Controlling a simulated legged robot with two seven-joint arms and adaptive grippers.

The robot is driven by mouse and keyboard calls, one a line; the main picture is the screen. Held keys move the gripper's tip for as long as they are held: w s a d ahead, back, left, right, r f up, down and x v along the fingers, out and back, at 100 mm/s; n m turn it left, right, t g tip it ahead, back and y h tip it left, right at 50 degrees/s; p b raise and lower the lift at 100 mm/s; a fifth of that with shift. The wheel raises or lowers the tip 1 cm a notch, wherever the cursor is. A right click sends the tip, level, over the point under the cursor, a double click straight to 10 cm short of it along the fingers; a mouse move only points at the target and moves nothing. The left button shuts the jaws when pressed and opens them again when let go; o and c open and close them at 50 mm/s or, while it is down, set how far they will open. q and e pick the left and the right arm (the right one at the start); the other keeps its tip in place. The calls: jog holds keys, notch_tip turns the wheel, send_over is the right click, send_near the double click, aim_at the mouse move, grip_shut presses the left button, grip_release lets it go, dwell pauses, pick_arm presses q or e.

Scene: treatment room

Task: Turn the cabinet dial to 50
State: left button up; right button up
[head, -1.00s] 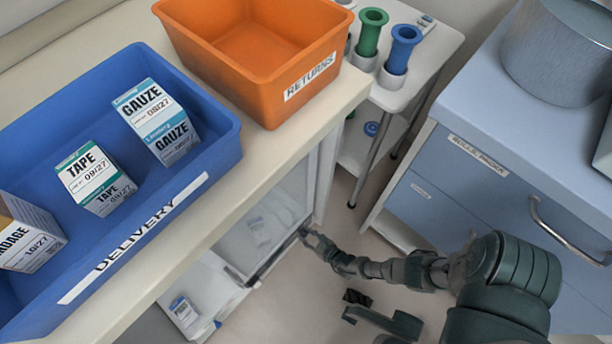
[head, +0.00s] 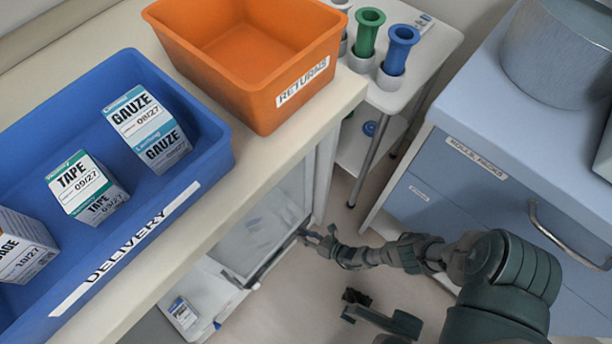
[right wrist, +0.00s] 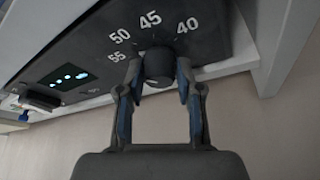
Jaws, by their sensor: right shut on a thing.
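The cabinet dial (right wrist: 158,66) is a dark round knob on a black panel (right wrist: 95,55) in the right wrist view. White numbers 55, 50, 45 and 40 run around its upper side, with 45 nearly above the knob and 50 to its upper left. I cannot make out a clear pointer on the knob. My right gripper (right wrist: 160,84) is shut on the dial, one finger at each side. In the head view my right gripper (head: 316,236) is at the cabinet's (head: 270,225) front edge, and the dial is hidden there.
The blue DELIVERY bin (head: 205,165) and orange RETURNS bin (head: 265,100) stand on the counter above the cabinet. A blue drawer unit (head: 470,190) is to the right. A white cart (head: 428,45) stands behind. Lit blue marks (right wrist: 65,76) show on the panel.

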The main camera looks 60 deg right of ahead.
jog(key=shift+d+m, duration=0.1)
jog(key=shift+m, duration=0.6)
jog(key=shift+t+y, duration=0.3)
jog(key=shift+d, duration=0.15)
grip_shut()
jog(key=o, duration=1.1)
grip_release()
jog(key=shift+o, duration=0.2)
